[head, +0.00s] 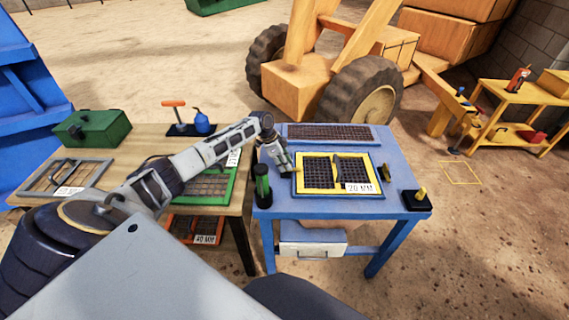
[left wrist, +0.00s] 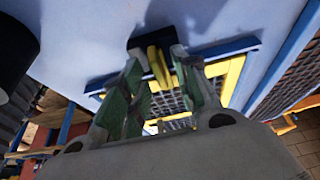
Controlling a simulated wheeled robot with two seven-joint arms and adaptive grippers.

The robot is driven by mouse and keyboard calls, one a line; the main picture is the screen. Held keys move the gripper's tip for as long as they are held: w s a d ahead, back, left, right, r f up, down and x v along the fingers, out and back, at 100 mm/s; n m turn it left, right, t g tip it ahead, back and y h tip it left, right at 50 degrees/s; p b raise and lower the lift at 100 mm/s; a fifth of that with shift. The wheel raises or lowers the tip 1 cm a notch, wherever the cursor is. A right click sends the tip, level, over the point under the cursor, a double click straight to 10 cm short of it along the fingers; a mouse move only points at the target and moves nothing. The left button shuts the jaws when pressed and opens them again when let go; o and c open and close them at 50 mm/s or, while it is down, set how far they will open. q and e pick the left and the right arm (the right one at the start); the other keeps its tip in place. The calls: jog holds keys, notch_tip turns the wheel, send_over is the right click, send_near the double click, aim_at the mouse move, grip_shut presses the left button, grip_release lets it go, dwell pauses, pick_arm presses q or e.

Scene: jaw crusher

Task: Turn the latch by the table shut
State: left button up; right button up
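A blue table (head: 325,208) carries a screen in a yellow frame (head: 372,180) marked 20 MM. My left gripper (head: 288,168) is low over the table at the frame's left side. In the left wrist view a latch with a yellow lever (left wrist: 158,68) on a black base stands at the frame's edge. The lever shows between the two spread fingers of my left gripper (left wrist: 160,72), with gaps beside it; I cannot tell whether they touch it. In the head view the gripper mostly hides this latch. A dark latch (head: 384,172) sits at the frame's right side. My right gripper is not seen.
A dark green cylinder (head: 262,185) stands close left of the gripper. A black block with a yellow peg (head: 420,194) is at the table's right corner. A dark mesh screen (head: 330,133) lies behind. A wooden table (head: 150,138) with screens adjoins on the left.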

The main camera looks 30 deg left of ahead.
pick_arm(q)
jog(key=v, duration=1.2)
jog(key=shift+s+f, duration=0.1)
dwell(0.7)
